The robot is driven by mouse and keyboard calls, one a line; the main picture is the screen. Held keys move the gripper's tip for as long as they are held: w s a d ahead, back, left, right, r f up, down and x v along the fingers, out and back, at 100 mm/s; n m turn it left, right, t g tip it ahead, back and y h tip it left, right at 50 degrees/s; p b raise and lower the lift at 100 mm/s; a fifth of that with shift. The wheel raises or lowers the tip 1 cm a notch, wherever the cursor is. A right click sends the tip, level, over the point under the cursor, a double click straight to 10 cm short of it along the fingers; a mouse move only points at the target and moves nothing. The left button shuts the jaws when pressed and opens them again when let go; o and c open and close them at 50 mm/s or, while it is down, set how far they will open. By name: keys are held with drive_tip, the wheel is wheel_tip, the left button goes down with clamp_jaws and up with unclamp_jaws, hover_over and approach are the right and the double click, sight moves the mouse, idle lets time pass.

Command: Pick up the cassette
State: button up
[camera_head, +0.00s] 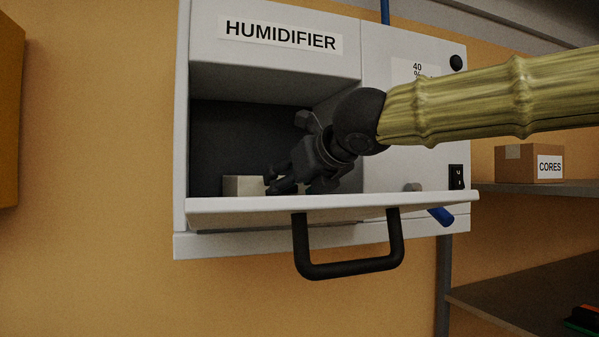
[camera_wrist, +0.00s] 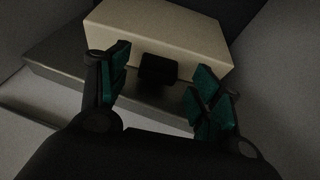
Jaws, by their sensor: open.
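The cassette is probably the beige block (camera_head: 241,186) inside the open bay of the humidifier (camera_head: 270,78). In the wrist view this beige block (camera_wrist: 175,38) has a black knob (camera_wrist: 158,71) on its near face and rests against a flat grey piece. My gripper (camera_head: 290,186) reaches into the bay, just right of the block. In the wrist view my gripper (camera_wrist: 160,75) is open. Its green-padded fingers stand on either side of the knob, with gaps between them and it. My gripper hides part of the block in the head view.
The bay's lowered door (camera_head: 240,208) sticks out below my gripper, with a black handle (camera_head: 347,269). The bay's walls and ceiling closely surround my gripper. At right, a switch (camera_head: 456,177) and a blue lever (camera_head: 440,217) show. A cardboard box (camera_head: 520,165) stands on the shelf.

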drive_tip(key=shift+w+a+f, duration=0.1)
drive_tip(key=shift+w+f, duration=0.15)
drive_tip(key=shift+w, duration=0.35)
drive_tip(key=shift+s+a+r, duration=0.1)
drive_tip(key=shift+s+r, duration=0.2)
drive_tip(key=shift+s, duration=0.45)
drive_tip(key=shift+w+f, duration=0.2)
drive_tip(key=shift+w, duration=0.25)
drive_tip(key=c, duration=0.7)
drive_tip(key=shift+s+r, duration=0.1)
drive_tip(key=shift+s, duration=0.1)
drive_tip(key=c, duration=0.6)
drive_tip(key=shift+o, duration=0.2)
